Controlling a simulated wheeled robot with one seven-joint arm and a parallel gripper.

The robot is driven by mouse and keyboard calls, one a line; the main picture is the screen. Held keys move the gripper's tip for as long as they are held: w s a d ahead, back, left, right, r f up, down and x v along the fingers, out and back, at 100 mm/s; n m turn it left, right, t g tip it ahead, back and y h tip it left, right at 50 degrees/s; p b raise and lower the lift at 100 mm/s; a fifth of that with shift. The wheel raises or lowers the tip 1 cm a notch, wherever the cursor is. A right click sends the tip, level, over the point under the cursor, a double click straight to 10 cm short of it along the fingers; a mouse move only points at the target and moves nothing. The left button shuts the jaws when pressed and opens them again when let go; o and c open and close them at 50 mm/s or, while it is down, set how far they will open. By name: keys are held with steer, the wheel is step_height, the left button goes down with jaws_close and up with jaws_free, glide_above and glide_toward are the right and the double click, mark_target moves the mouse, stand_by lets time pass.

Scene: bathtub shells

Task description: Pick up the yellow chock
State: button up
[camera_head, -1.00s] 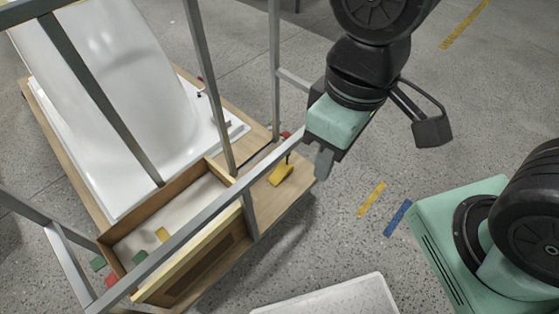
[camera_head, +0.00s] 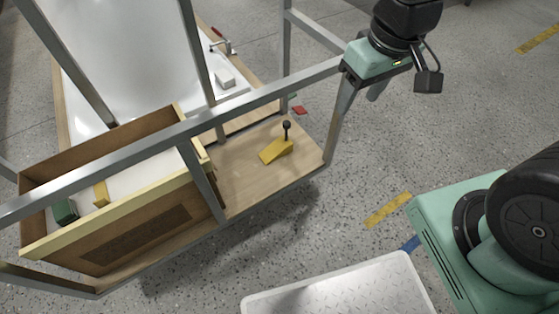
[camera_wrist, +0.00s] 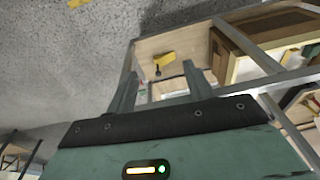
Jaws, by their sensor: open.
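The yellow chock (camera_head: 276,150) is a wedge with a dark knobbed handle standing up from it. It sits on the bare wooden board at the base of the metal frame, right of the wooden box. The chock also shows in the wrist view (camera_wrist: 164,59), beyond my fingers. My gripper (camera_head: 362,95) is above and to the right of the chock, outside the frame's corner post. In the wrist view my gripper (camera_wrist: 152,92) has its two fingers apart with nothing held between them.
A grey metal frame (camera_head: 262,97) has a rail and posts between my gripper and the chock. A wooden box (camera_head: 110,232) holds a yellow and a green piece. A white bathtub shell (camera_head: 120,60) stands behind. A white platform (camera_head: 340,290) lies at the front. Floor to the right is open.

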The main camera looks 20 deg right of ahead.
steer(key=w+d+f+m+t+b, duration=0.1)
steer(key=w+d+f+b, duration=0.1)
steer(key=f+b, duration=0.4)
steer(key=w+d+f+m+b, duration=0.1)
steer(key=w+d+f+b, duration=0.2)
steer(key=f, duration=0.5)
steer(key=m+t+h+b, duration=0.25)
steer(key=t+b, duration=0.35)
steer(key=t, duration=0.4)
glide_toward(286, 126)
steer(key=s+d+f, duration=0.1)
steer(key=d+f, duration=0.2)
steer(key=d, duration=0.1)
steer(key=s+a+f+n+t+y, duration=0.2)
steer(key=s+f+t, duration=0.2)
steer(key=s+t, duration=0.15)
steer(key=shift+m, duration=0.25)
steer(key=w+b, duration=0.8)
steer(key=w, duration=0.8)
steer(key=shift+r+b, duration=0.15)
steer(key=shift+b, duration=0.2)
steer(key=shift+w+a+r, duration=0.1)
steer(key=shift+w+r, duration=0.05)
steer(key=shift+w, duration=0.25)
